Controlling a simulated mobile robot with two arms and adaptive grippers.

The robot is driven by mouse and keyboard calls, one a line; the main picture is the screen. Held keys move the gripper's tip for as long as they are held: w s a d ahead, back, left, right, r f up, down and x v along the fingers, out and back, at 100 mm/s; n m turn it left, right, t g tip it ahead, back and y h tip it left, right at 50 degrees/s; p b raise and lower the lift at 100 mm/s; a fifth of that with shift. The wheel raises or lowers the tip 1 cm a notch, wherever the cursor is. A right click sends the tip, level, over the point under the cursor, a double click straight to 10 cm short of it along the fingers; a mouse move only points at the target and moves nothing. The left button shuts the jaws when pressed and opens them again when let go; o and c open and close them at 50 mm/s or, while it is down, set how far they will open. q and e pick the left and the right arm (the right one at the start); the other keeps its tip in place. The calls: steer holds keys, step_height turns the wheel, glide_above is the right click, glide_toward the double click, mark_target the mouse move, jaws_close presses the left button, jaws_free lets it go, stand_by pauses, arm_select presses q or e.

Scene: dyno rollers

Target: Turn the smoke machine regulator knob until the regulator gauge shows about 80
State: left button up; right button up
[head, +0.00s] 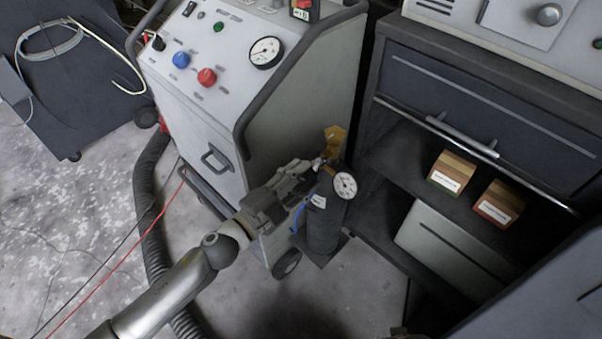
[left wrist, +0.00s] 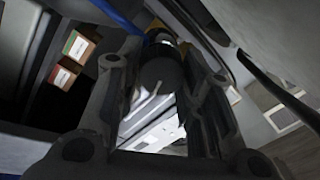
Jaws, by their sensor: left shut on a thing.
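The dark gas bottle (head: 326,222) stands upright at the right side of the smoke machine (head: 185,110). Its brass-coloured regulator (head: 335,140) is on top, with a white round regulator gauge (head: 345,185) facing my head camera. The gauge figures are too small to read. My left gripper (head: 318,168) reaches the regulator from the left and is shut on its knob. In the left wrist view the dark round knob (left wrist: 160,68) sits between the two fingers (left wrist: 158,85). In the head view the gripper hides the knob. My right gripper is not in view.
The machine's top panel has a blue knob (head: 181,60), a red knob (head: 207,77) and a larger gauge (head: 265,52). A dark cabinet shelf holds two small boxes (head: 451,172) (head: 497,204) to the right. A ribbed hose (head: 150,215) runs along the floor at left.

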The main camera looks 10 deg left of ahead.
arm_select(q)
steer(key=m, duration=1.7)
steer(key=shift+w+a+r+b, duration=0.1)
steer(key=shift+w+a+b, duration=0.15)
steer(key=shift+w+b, duration=0.1)
steer(key=shift+m, duration=1)
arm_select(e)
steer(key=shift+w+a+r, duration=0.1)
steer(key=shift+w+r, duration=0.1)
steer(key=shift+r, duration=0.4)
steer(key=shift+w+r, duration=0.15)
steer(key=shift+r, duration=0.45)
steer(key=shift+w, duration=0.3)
arm_select(q)
steer(key=o, duration=1)
steer(key=shift+s+g+h, duration=0.1)
steer(key=shift+g+h, duration=0.2)
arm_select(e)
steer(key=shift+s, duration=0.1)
arm_select(q)
steer(key=shift+f, duration=0.2)
